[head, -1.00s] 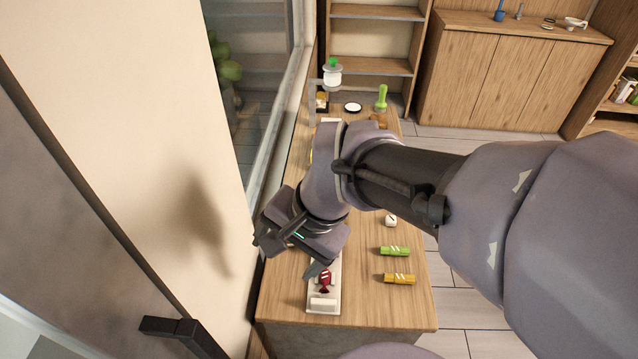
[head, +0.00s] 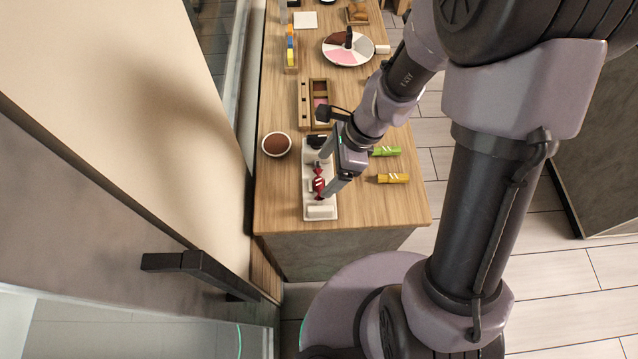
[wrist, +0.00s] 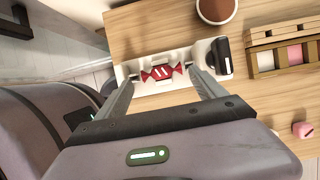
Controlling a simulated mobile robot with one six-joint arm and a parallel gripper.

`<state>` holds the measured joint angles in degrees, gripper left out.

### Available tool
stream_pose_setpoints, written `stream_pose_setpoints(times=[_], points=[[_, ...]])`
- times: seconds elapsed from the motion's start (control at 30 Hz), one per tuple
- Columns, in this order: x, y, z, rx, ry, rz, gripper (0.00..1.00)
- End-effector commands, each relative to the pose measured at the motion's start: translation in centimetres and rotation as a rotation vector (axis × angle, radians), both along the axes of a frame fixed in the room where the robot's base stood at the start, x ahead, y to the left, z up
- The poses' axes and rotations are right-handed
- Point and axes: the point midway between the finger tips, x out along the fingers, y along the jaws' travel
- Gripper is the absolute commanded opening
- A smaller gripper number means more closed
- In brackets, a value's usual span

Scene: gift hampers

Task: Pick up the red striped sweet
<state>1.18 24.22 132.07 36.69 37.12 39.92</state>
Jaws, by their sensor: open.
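In the head view the sweet (head: 319,182) lies in the middle of the tray (head: 308,205), near the counter's near end. My gripper (head: 331,175) is open above the tray, with its fingers toward the sweet. It also shows in the wrist view (wrist: 162,85), empty, with one finger on each side of the sweet. I cannot tell the exact height gap.
Green (head: 386,152) and yellow (head: 394,178) wrapped rolls lie right. A wooden box (head: 304,105) stands behind. The wall borders the counter's left.

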Motion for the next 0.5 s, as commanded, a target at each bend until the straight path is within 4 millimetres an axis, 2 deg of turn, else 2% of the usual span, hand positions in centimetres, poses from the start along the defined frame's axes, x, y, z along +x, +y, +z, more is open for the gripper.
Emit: stream_pose_setpoints(times=[0.23,0.33,0.5], points=[[0.1,1.2,-4.7,0.0,0.002,0.002,0.8],[0.2,1.5,-5.3,0.0,-0.001,0.002,0.8],[0.2,1.6,-5.1,0.0,-0.001,0.002,0.8]])
